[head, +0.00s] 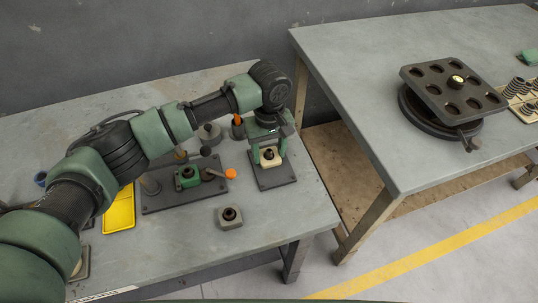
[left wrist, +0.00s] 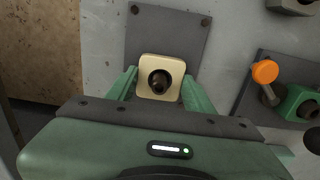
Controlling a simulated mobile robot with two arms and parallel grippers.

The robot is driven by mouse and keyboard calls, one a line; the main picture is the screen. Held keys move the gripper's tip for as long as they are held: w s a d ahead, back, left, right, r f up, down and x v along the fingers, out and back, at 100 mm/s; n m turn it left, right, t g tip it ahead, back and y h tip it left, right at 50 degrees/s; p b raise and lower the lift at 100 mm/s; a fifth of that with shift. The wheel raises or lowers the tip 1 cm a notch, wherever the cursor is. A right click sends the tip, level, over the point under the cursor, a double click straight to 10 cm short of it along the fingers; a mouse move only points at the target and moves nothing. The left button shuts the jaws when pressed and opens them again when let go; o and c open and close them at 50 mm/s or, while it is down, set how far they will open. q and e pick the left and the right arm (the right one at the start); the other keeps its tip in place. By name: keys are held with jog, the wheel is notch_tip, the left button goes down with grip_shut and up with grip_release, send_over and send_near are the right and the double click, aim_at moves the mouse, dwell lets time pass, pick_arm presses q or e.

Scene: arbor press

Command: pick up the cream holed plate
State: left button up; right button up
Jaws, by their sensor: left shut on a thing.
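The cream holed plate (head: 267,162) is at the dark grey base plate (head: 279,181) near the right end of the near table. In the left wrist view the cream plate (left wrist: 148,66) is a rounded square, with a dark, brownish round piece (left wrist: 159,83) in its hole. My left gripper (head: 269,154) reaches down over it with green fingers on its two opposite sides, shut on it. In the left wrist view the fingers flank the plate. I cannot tell whether the plate touches the base. My right gripper is not in view.
A fixture with a green block (head: 188,177) and an orange-knobbed lever (head: 230,173) stands left of the base. A grey holed block (head: 230,217) lies in front. A yellow tray (head: 119,211) is further left. A second table (head: 350,90) holds a dark turntable (head: 452,92).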

pick_arm(q)
jog(key=shift+r, duration=0.15)
notch_tip(320, 180, up, 19)
jog(key=shift+r+b, duration=0.1)
jog(key=shift+b, duration=0.35)
jog(key=shift+r, duration=0.25)
